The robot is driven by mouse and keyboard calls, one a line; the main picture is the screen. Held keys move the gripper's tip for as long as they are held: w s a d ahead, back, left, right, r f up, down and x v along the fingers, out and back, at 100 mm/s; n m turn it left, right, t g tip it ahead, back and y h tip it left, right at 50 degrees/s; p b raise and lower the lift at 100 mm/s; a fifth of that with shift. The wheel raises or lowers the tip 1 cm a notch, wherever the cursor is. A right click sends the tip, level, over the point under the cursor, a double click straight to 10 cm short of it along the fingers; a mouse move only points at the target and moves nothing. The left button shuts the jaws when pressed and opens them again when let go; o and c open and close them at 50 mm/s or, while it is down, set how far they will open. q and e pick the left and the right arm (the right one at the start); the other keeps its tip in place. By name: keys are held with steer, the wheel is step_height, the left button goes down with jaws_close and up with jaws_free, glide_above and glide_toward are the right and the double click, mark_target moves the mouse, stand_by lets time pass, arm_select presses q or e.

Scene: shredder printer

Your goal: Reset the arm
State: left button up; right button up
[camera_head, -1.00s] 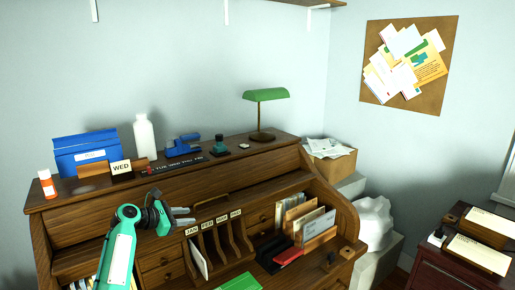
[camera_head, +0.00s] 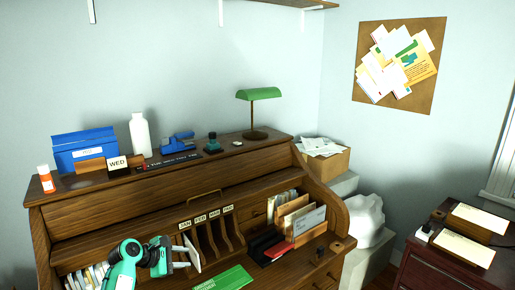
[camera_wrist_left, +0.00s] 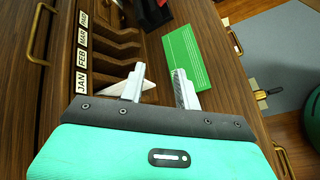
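My left arm (camera_head: 123,265), teal and white, comes in from the lower left. My left gripper (camera_head: 184,254) is in front of the rolltop desk's month slots, beside a white envelope (camera_head: 193,254) leaning in the JAN slot. In the left wrist view the two fingers of the gripper (camera_wrist_left: 157,76) stand apart. The envelope (camera_wrist_left: 150,90) shows partly behind the left finger, and nothing looks clamped. My right gripper is in neither view.
The wooden desk (camera_head: 110,205) has a top shelf with a blue box (camera_head: 88,145), white bottle (camera_head: 141,135) and green lamp (camera_head: 259,94). A green sheet (camera_head: 225,278) lies on the desktop. Letter holders (camera_head: 300,222) stand right of the slots. Drawer handles (camera_wrist_left: 40,35) stick out.

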arm_select(q)
steer(key=s+f+m+g+y, duration=0.1)
steer(key=s+f+m+y, duration=0.1)
steer(key=s+f+m, duration=0.45)
steer(key=s+d+f+m+g+y, duration=0.1)
steer(key=s+f, duration=0.2)
steer(key=s, duration=0.7)
steer(key=s+f+m+g+y, duration=0.15)
steer(key=s+f+m, duration=0.25)
steer(key=s, duration=0.5)
steer(key=s+r+m+y, duration=0.2)
steer(key=s+m, duration=0.2)
steer(key=s, duration=0.7)
steer(key=s+r+m+y, duration=0.15)
steer(key=s+m, duration=0.35)
steer(key=s, duration=0.6)
step_height(320, 180, down, 32)
steer(key=s+g, duration=0.1)
steer(key=g, duration=0.1)
steer(key=s+a+f+g, duration=0.1)
steer(key=s+a+f, duration=0.2)
steer(key=s+f, duration=1.5)
steer(key=shift+s+f, duration=0.2)
steer(key=shift+s, duration=0.25)
